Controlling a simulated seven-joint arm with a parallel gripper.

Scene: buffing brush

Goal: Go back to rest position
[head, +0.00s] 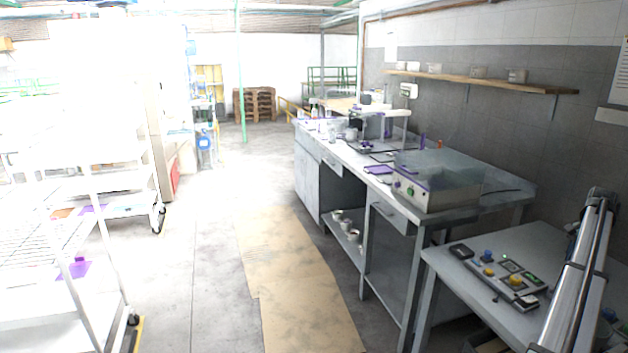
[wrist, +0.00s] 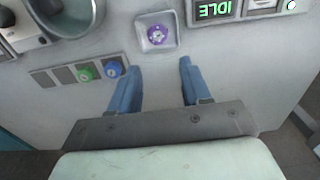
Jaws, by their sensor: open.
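My gripper (wrist: 160,66) shows in the wrist view with two blue fingers spread apart and nothing between them. Beyond the fingertips is a pale grey surface (wrist: 95,118). On it a small square dish (wrist: 156,33) with a purple round piece in it lies just past the fingertips. A grey strip with a green knob and a blue knob (wrist: 114,68) lies left of the fingers. I cannot tell whether the fingers touch the surface. In the head view I cannot make out the gripper.
In the head view, a grey table (head: 450,285) at right holds a control panel (head: 509,276) with coloured buttons. A long bench (head: 345,150) with a grey box (head: 437,180) stands behind it. A white rack (head: 105,270) stands at left. The floor between is clear, with cardboard (head: 290,280) on it.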

